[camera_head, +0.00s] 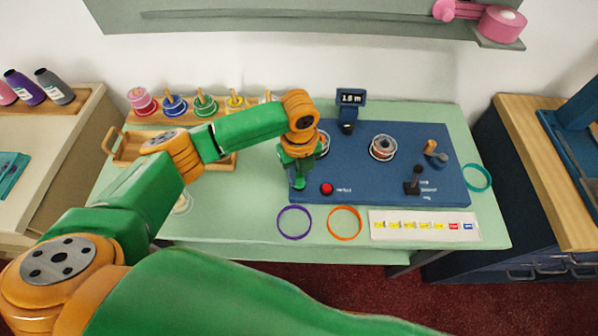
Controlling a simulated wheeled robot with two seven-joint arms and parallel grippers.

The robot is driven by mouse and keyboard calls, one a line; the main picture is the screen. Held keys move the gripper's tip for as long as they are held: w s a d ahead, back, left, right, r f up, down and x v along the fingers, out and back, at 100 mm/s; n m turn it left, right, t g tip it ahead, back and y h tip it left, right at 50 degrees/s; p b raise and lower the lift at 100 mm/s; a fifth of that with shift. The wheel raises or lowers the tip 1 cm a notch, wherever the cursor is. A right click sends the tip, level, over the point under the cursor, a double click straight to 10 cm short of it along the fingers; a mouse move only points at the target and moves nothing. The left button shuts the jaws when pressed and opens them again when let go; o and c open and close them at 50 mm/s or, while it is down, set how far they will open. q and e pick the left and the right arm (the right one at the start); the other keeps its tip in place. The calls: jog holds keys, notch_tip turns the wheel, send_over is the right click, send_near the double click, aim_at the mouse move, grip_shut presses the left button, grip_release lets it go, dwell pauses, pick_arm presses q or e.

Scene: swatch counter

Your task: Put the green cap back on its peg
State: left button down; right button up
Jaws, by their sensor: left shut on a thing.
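My left gripper (299,182) points down over the left edge of the blue counter board (360,187). It is shut on a small green thing at its fingertips, which looks like the green cap (299,184); the fingers and wrist partly hide it. At the back left, a wooden rack (180,118) holds a row of coloured spools on pegs: pink (142,102), blue (174,105), green (205,104) and yellow (236,102), with a pale one partly behind my arm. My right gripper is not in view.
A wooden tray (127,150) is beneath my forearm.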

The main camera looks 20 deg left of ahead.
pick_arm(q)
jog(key=shift+f, duration=0.45)
jog(key=c, duration=0.6)
grip_release()
jog(key=shift+o, duration=0.2)
jog(key=shift+r, duration=0.1)
notch_tip(320, 180, up, 7)
jog(key=p, duration=0.8)
jog(key=shift+r, duration=0.15)
jog(key=shift+f, duration=0.2)
